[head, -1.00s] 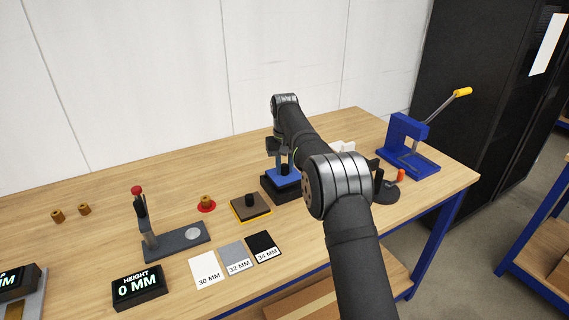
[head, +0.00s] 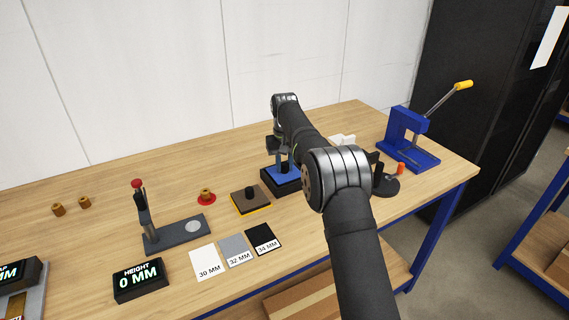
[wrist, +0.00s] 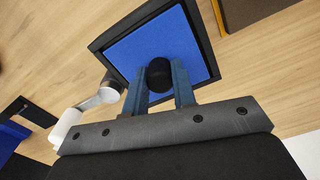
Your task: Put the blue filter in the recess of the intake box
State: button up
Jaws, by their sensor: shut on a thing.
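The blue filter (wrist: 130,50) is a flat blue square with a black knob (wrist: 159,75) at its middle. In the wrist view it lies within the black frame of the intake box (wrist: 97,43). My gripper (wrist: 160,84) is shut on the black knob, one finger on each side. The head view also shows the blue filter (head: 270,174) at the top of the black intake box (head: 283,188), partly behind my arm. Whether the filter is fully seated in the recess I cannot tell.
A brown pad with a yellow edge and black knob (head: 250,203) lies just left of the intake box. A dark lever fixture (head: 175,236), labelled cards (head: 236,250) and a height display (head: 140,283) stand further left. A blue press (head: 408,140) stands at right.

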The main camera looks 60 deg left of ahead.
aim_at(285, 163)
jog(key=o, duration=1.1)
notch_tip(285, 163, up, 12)
jog(key=shift+f, duration=0.2)
notch_tip(285, 163, down, 12)
jog(key=shift+r, duration=0.45)
dwell(0.4)
